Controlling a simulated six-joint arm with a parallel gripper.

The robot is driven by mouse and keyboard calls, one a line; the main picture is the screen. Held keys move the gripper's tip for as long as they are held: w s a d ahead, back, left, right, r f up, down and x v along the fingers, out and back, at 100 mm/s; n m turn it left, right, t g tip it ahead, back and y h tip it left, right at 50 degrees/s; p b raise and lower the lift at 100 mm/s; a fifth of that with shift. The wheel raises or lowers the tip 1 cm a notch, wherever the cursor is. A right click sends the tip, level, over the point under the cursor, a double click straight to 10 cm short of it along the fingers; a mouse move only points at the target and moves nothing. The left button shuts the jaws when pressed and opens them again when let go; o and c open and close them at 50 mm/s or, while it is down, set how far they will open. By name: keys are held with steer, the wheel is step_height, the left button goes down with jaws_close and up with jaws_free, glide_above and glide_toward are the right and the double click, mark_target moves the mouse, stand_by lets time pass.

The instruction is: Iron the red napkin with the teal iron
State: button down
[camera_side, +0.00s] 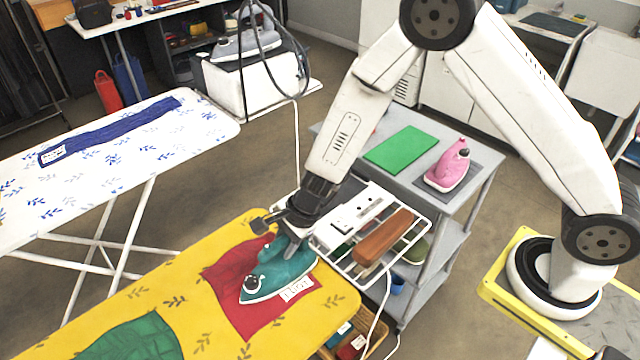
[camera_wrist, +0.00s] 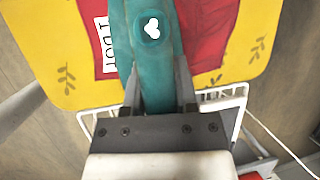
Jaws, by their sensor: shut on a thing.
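The teal iron (camera_side: 278,272) is on the red napkin (camera_side: 229,280), its nose pointing down and left in the side view. The napkin lies on the yellow ironing board (camera_side: 180,275) and shows some creases left of the iron. A white label with dark print lies beside the iron at the napkin's edge. My gripper (camera_side: 290,236) is shut on the iron's handle; in the wrist view its fingers (camera_wrist: 160,95) flank the teal iron (camera_wrist: 146,50). The iron covers part of the red napkin (camera_wrist: 205,35). Whether its soleplate presses flat is hard to tell.
A green cloth (camera_side: 135,338) lies on the same board. A wire rack (camera_side: 330,262) with a brown block (camera_side: 383,237) adjoins the board's right end. A grey cart (camera_side: 400,185) holds a green cloth and a pink iron (camera_side: 449,166). A white board (camera_side: 215,125) with a blue cloth stands left.

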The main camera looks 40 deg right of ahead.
steer(key=shift+w, duration=2.65)
steer(key=shift+s+a, duration=0.15)
steer(key=shift+a, duration=6.35)
steer(key=shift+w, duration=2.65)
steer(key=shift+d, duration=6.55)
step_height(320, 180, up, 8)
steer(key=shift+r, duration=0.2)
